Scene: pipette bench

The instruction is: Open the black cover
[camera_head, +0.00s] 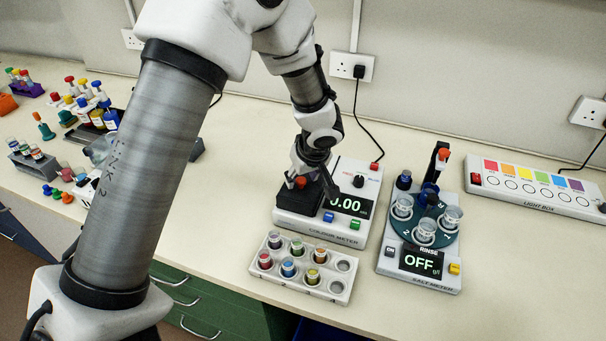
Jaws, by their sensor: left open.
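The black cover (299,206) is the dark box on the left part of the white colour meter (334,233), and it looks shut. A small red knob (300,182) shows at its top. The meter's display reads 0.00. My left gripper (312,182) is open, pointing down right at the top of the cover by the red knob. The fingers are dark against the dark cover, so I cannot tell whether they touch it. My right gripper is not in view.
A white rack (335,286) with several coloured vials stands in front of the meter. The salt meter (450,284), reading OFF, stands to the right, with the light box (533,188) beyond it. Bottles and small racks fill the left. Bench at front right is clear.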

